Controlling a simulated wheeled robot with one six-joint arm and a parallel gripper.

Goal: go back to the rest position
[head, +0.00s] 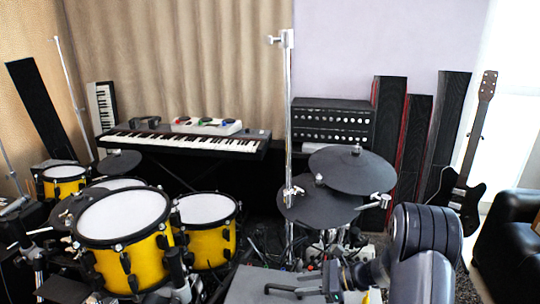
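My gripper (292,290) is at the bottom of the head view, right of centre, in front of a grey flat surface (245,287). My arm comes in from the lower right and the gripper points left. Its fingers are small and dark, and I cannot tell whether they are apart or closed. I see nothing clearly held in it. The lower part of the arm is cut off by the picture's edge.
Yellow drums with white mesh pads (123,214) fill the left. Dark cymbal pads (352,170) and a chrome stand (288,120) rise behind the gripper. A keyboard (185,140) is behind. An electric guitar (460,195) and black armchair (508,240) are right. Cables clutter the floor.

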